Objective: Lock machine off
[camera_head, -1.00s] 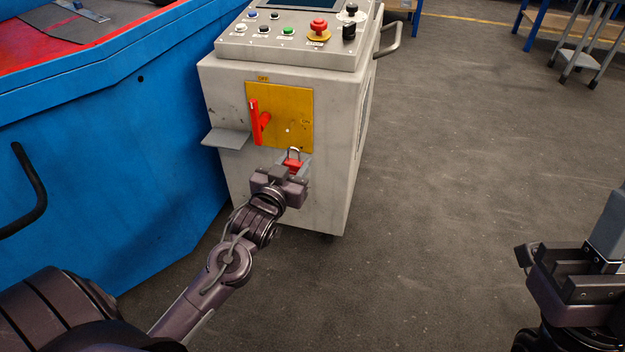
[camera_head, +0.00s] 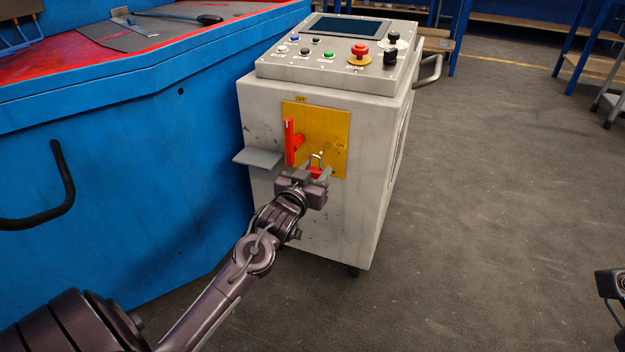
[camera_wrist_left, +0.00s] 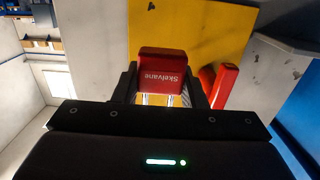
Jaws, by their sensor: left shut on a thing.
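A red padlock (camera_head: 316,172) with a metal shackle pointing up is held in my left gripper (camera_head: 318,177), just in front of the lower part of the yellow switch plate (camera_head: 326,125). In the left wrist view the padlock (camera_wrist_left: 162,63) reads "Skelvane" and sits between the two fingers. The red switch handle (camera_head: 290,143) stands upright beneath the OFF label, left of the padlock; it also shows in the left wrist view (camera_wrist_left: 222,86). The ON label is at the plate's right. I cannot tell whether the shackle touches the plate. A small dark part of my right arm's end (camera_head: 610,284) shows at the right edge.
The grey control cabinet (camera_head: 375,165) carries a sloping panel with buttons and a red emergency stop (camera_head: 359,50). A small grey shelf (camera_head: 258,158) juts from its left side. A blue machine (camera_head: 140,170) stands at left. The floor at right is clear.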

